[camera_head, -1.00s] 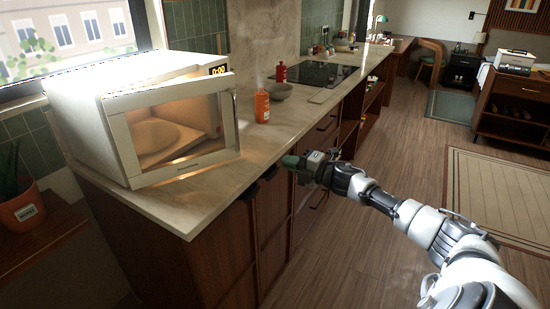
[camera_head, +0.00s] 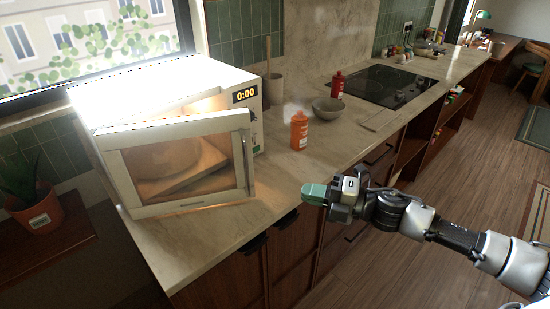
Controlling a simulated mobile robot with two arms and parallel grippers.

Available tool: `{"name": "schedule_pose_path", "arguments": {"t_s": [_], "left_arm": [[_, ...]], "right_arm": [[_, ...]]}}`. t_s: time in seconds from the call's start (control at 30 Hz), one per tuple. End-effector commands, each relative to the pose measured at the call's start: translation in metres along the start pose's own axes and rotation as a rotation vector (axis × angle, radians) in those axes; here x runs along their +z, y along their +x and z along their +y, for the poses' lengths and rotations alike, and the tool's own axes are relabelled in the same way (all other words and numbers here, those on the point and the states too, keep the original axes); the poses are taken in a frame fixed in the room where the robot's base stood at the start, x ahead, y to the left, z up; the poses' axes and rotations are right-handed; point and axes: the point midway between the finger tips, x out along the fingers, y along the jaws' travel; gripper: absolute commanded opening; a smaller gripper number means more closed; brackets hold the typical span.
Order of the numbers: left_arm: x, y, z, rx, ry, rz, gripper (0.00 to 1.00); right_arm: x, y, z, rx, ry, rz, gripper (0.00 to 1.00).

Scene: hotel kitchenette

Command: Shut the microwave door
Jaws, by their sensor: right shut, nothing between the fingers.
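The white microwave (camera_head: 215,80) stands on the counter at the left, lit inside, with 0:00 on its display. Its framed glass door (camera_head: 190,207) is partly open and swung out toward me. The inside and a plate show dimly through the glass. My right gripper (camera_head: 314,194) is shut and empty, with green fingertips. It is in front of the counter edge, to the right of the door's free edge, and apart from it. My left gripper is not in view.
An orange bottle (camera_head: 299,131), a grey bowl (camera_head: 328,108) and a red bottle (camera_head: 337,85) stand on the counter right of the microwave. A cooktop (camera_head: 388,86) lies farther back. A potted plant (camera_head: 36,212) is at the far left. Counter between door and orange bottle is clear.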

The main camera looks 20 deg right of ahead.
Motion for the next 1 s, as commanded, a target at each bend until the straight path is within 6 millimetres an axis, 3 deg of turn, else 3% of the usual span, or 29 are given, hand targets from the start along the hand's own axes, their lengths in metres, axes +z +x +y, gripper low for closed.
{"name": "schedule_pose_path", "arguments": {"t_s": [0.27, 0.67, 1.0], "left_arm": [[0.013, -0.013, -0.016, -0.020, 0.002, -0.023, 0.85], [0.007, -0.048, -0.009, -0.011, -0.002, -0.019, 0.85], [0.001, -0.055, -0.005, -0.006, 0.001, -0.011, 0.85]], "right_arm": [[-0.001, 0.025, 0.004, 0.005, -0.001, 0.002, 0.00], [-0.001, 0.106, 0.006, 0.004, 0.000, 0.002, 0.00], [0.026, 0.126, 0.001, 0.000, 0.000, 0.000, 0.00]]}}
